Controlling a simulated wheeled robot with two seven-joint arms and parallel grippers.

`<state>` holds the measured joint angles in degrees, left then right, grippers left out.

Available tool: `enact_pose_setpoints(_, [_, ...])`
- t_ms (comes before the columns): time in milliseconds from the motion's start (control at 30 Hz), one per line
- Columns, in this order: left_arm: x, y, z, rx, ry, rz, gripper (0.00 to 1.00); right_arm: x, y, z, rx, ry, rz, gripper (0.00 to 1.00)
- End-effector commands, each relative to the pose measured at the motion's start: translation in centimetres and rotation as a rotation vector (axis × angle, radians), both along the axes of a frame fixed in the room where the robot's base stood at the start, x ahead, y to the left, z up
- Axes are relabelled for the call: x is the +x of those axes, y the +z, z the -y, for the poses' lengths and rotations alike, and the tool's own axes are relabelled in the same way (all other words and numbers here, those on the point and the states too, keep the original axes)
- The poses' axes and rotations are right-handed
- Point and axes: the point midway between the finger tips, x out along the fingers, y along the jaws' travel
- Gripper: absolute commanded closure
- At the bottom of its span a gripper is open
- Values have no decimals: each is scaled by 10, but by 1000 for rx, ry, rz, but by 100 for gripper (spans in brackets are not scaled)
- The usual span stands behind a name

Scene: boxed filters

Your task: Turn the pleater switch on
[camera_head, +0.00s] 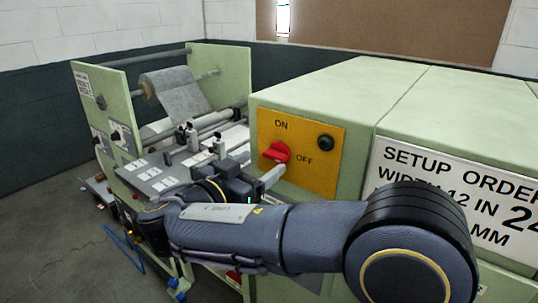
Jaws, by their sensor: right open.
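The pleater switch (277,152) is a red rotary knob on a yellow plate (303,174) on the end face of the green machine. "ON" is printed above the knob and "OFF" to its right. The knob looks turned sideways, toward "OFF", not up toward "ON". My right arm reaches in from the lower right and bends back at the wrist. My right gripper (258,167) is open, just left of and below the knob. One light grey finger shows below the knob; whether it touches the knob I cannot tell. My left gripper is not in view.
A black round button (325,143) sits on the plate's upper right. A roll of grey filter material (182,92) hangs between green side panels at the left. A white setup order sign (462,190) is on the machine's right side. Floor is open at the lower left.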

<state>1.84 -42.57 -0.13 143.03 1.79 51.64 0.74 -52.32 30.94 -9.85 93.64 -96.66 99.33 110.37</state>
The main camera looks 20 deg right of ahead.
Motion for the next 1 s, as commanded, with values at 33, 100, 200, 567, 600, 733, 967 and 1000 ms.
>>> enact_pose_setpoints(33, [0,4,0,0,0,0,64,5,2,8,-1,-3,-2,31])
enact_pose_setpoints(100, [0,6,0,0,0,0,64,11,2,15,-1,-3,-2,31])
enact_pose_setpoints(200, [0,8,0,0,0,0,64,17,1,22,0,-2,-2,31])
enact_pose_setpoints(567, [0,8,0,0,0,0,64,21,0,27,0,1,-2,31])
enact_pose_setpoints(600, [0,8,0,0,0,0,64,21,0,27,0,1,-2,36])
enact_pose_setpoints(733, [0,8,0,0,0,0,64,21,0,27,0,1,-2,53])
enact_pose_setpoints(967, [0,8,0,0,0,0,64,21,0,27,0,1,-2,76])
enact_pose_setpoints(1000, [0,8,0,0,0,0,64,21,0,27,-1,1,-3,76])
